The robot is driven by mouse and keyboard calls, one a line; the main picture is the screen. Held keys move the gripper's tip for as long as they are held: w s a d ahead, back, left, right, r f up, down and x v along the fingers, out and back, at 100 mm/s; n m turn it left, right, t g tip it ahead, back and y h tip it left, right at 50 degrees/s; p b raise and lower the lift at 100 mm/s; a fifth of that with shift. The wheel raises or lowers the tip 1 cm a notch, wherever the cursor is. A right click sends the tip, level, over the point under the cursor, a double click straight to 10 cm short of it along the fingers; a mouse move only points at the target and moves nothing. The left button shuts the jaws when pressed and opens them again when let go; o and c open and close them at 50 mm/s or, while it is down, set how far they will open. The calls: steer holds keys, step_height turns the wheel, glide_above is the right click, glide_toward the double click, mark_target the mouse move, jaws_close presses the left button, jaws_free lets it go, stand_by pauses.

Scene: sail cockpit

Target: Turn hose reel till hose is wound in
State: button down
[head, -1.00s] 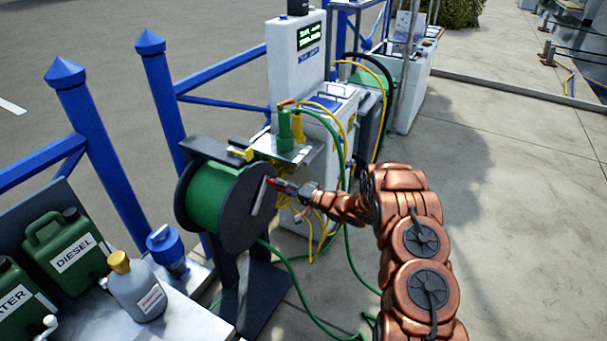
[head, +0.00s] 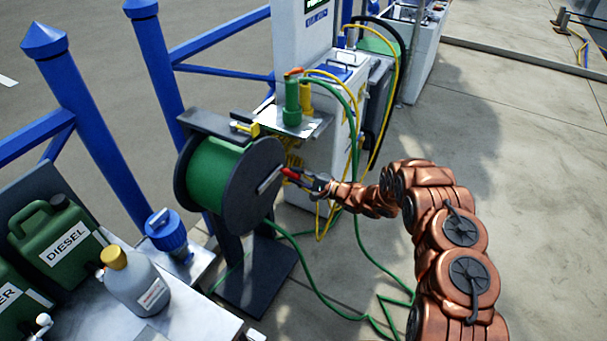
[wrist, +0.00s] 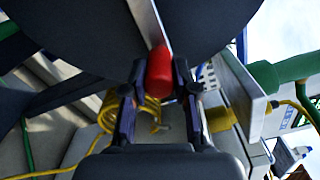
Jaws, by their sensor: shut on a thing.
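The hose reel (head: 245,190) is a dark drum with green hose wound on it, mounted on a dark stand beside a blue post. A light crank bar crosses its near disc and carries a red handle (wrist: 159,72). My gripper (head: 293,174) is shut on the red handle, at the right side of the disc. In the wrist view, its two fingers (wrist: 160,88) sit either side of the handle. A length of green hose (head: 320,300) runs off below the reel and lies loose on the ground to the right.
A green upright fitting (head: 292,103) stands on a metal shelf just behind the reel, with yellow hoses (head: 397,75) near it. A bench at lower left holds a grey bottle (head: 137,287) and green diesel can (head: 60,240). Open pavement lies to the right.

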steer(key=shift+s+a+f+b, duration=0.15)
steer(key=shift+f+b, duration=0.2)
steer(key=shift+f, duration=0.3)
steer(key=c, duration=0.9)
jaws_free()
steer(key=v, duration=1.2)
